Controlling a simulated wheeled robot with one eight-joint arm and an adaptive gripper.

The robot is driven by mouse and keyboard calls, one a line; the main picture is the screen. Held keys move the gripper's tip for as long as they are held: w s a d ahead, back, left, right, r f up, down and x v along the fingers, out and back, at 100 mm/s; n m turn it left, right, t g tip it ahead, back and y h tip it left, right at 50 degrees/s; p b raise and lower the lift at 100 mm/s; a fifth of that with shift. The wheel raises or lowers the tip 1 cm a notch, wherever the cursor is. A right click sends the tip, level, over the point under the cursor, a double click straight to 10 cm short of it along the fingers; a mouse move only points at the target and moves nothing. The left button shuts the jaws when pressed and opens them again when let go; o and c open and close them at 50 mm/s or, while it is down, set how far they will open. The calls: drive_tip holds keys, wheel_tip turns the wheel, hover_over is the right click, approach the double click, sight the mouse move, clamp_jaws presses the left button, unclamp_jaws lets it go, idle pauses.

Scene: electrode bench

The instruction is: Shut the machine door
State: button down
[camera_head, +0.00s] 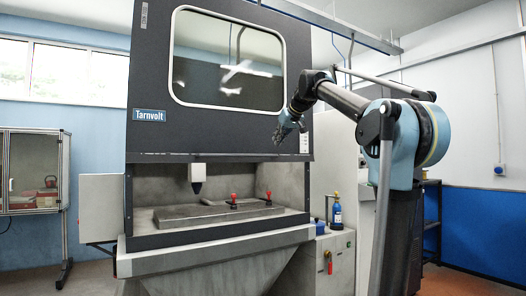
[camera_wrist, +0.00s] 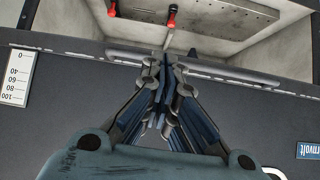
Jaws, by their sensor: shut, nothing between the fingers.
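The machine door (camera_head: 215,130) is a dark panel with a large window and a Tarnvolt label. It is raised, and the work chamber (camera_head: 225,178) below it is open. My gripper (camera_head: 280,134) is in front of the door's lower right part, fingers shut and empty. In the wrist view, which shows the machine upside down, my fingertips (camera_wrist: 166,62) overlap a grey bar handle (camera_wrist: 235,75) along the door's lower edge. I cannot tell whether they touch it. The door face (camera_wrist: 60,125) lies beyond my fingers.
Inside the chamber are a metal plate (camera_head: 180,217), red-topped clamps (camera_head: 234,198) and a hanging tool head (camera_head: 197,175). A blue bottle (camera_head: 337,212) stands on a side cabinet to the right. A glazed cabinet (camera_head: 33,172) stands at the left.

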drive_tip(key=w+a+r, duration=0.3)
drive_tip(key=w+r, duration=0.1)
drive_tip(key=r, duration=0.2)
approach(262, 146)
drive_tip(key=s+a+f, duration=0.2)
drive_tip(key=a+f, duration=0.1)
drive_tip(key=a, duration=0.1)
drive_tip(key=shift+n+t, duration=0.3)
drive_tip(key=shift+t, duration=0.1)
drive_tip(key=shift+w+f, duration=0.2)
drive_tip(key=shift+f, duration=0.8)
drive_tip(key=shift+w+f, duration=0.2)
drive_tip(key=shift+f, duration=0.8)
drive_tip(key=shift+d, duration=0.1)
